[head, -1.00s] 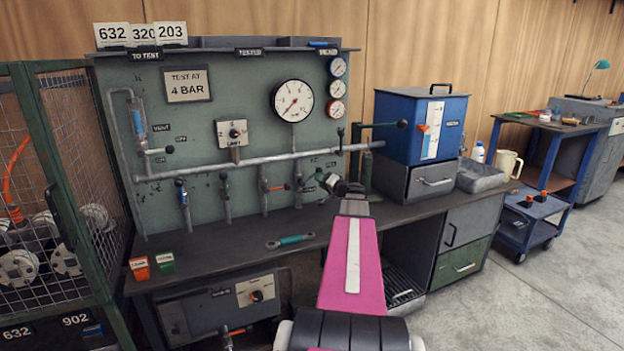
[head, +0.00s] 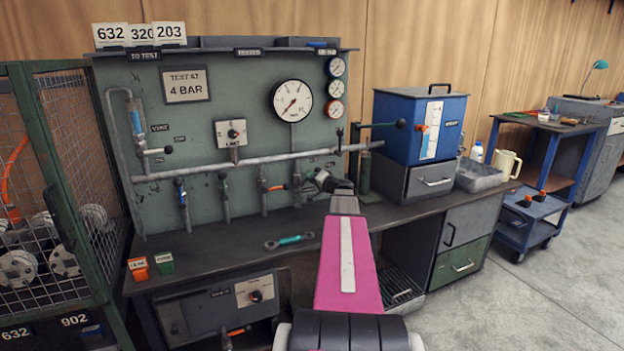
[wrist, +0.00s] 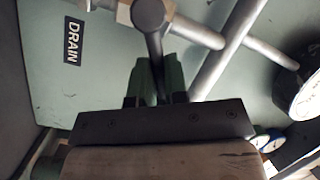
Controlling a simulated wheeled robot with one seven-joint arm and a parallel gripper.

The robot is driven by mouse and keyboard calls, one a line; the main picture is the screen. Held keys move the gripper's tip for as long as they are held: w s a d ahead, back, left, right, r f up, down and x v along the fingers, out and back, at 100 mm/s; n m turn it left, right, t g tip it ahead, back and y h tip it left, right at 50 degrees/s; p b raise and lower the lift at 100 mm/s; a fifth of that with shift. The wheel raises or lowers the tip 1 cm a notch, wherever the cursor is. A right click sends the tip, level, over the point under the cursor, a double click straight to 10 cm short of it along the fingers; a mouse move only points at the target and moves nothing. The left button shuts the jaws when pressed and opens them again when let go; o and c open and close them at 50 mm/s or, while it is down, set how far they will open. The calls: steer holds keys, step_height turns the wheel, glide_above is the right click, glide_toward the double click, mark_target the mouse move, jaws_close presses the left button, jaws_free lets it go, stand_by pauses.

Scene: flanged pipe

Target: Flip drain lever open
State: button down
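The DRAIN label (wrist: 72,40) is on the green panel, left in the wrist view. Right of it, a metal valve fitting (wrist: 150,14) sits on the pipework, and a grey lever-like rod (wrist: 154,48) runs from it toward my gripper. My gripper (wrist: 160,78) has its green fingers close together at the rod's near end. The rod lines up with the gap between them; contact is not clear. In the head view my gripper (head: 322,178) is at the panel's lower right, below the long horizontal pipe. My gripper and arm hide most of the drain valve there.
Other valve levers (head: 183,190) hang along the panel (head: 200,95) to the left. A wrench (head: 289,242) lies on the bench (head: 215,255). A large gauge (head: 292,100) is above, and a blue tank (head: 415,125) stands to the right.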

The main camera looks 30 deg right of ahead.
mark_target(298, 173)
steer(key=shift+a+r, duration=0.1)
steer(key=n, duration=0.1)
steer(key=a+r+n+g+h, duration=0.1)
steer(key=n, duration=0.1)
steer(key=a+r+n+g, duration=0.1)
steer(key=n, duration=0.1)
steer(key=shift+h, duration=0.3)
steer(key=a+n+h, duration=0.1)
steer(key=n, duration=0.2)
steer(key=shift+a+r, duration=0.2)
steer(key=shift+w+a+n+g+h, duration=0.1)
steer(key=shift+a+n+g+h, duration=0.4)
steer(key=shift+n, duration=0.2)
steer(key=c, duration=1.1)
jaws_free()
steer(key=shift+c, duration=0.2)
